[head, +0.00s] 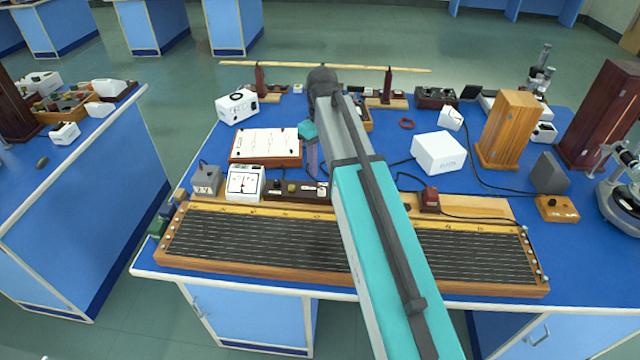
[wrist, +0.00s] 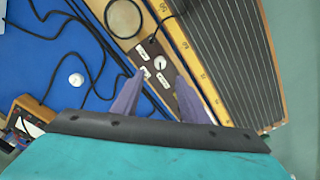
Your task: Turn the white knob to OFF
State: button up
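The white knob (wrist: 160,62) sits on a dark brown switch box (wrist: 153,48) with small white labels around it. The label lettering is too small to read, so I cannot tell which setting the knob points to. In the head view the box (head: 297,191) lies behind the long wire board, partly hidden by my arm. My gripper (wrist: 160,77) has its two purple fingers apart, with nothing between them. The fingertips appear over the box near the knob; I cannot tell if they touch it. In the head view my gripper (head: 312,172) points down above the box.
The long wire board (head: 255,238) runs along the bench's front edge. A white meter (head: 244,183) and a grey box (head: 206,179) stand left of the switch box. A white-topped board (head: 266,144) lies behind. Black cables (wrist: 75,30) loop on the blue bench.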

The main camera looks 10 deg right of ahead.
aim_at(322, 189)
jog(key=shift+f+p, duration=1.15)
jog(key=shift+f, duration=3.55)
jog(key=shift+c, duration=0.2)
grip_shut()
